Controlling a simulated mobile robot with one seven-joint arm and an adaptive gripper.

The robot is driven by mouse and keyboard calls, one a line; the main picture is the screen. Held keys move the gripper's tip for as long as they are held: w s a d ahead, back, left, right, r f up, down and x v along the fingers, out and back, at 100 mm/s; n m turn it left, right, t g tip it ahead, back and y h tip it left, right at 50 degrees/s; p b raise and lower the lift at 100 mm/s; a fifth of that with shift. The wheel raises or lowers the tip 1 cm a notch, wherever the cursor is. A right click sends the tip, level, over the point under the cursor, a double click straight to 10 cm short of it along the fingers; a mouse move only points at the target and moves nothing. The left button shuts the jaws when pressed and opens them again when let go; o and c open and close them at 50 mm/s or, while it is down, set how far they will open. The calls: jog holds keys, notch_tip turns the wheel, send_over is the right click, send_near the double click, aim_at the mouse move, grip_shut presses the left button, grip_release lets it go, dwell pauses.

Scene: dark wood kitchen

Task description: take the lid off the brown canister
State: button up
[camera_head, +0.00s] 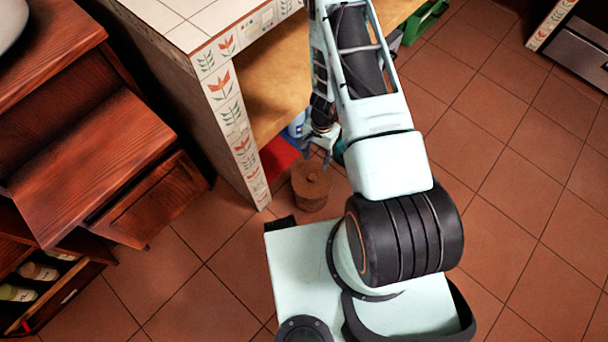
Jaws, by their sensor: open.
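The brown canister (311,201) stands low, near the tiled end of the counter. Its round lid (309,179), with a small knob on top, sits on it. My gripper (317,155) is open and empty, with its fingers pointing down. In the picture it is just above the lid's far edge and looks apart from it. The exact height gap cannot be told from this view.
A red object (278,159) and a blue and white item (297,125) lie behind the canister under the tiled counter (185,22). Dark wood drawers (98,160) stand at left. A green crate (425,22) is at the back. Tiled floor at right is clear.

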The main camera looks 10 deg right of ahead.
jog(key=b, duration=0.1)
send_over(312, 177)
jog(key=d, duration=0.1)
jog(key=f, duration=0.5)
jog(key=shift+w+f, duration=0.1)
jog(key=shift+w, duration=0.2)
jog(key=shift+s+a+f+b, duration=0.15)
jog(key=shift+f+b, duration=0.3)
jog(key=shift+f, duration=0.6)
jog(key=shift+a+f+b, duration=0.15)
jog(key=shift+f+b, duration=0.25)
jog(key=shift+f, duration=0.6)
jog(key=shift+s+a+f+b, duration=0.15)
jog(key=shift+f+b, duration=0.3)
jog(key=shift+f, duration=0.6)
jog(key=shift+r, duration=0.1)
jog(key=c, duration=1)
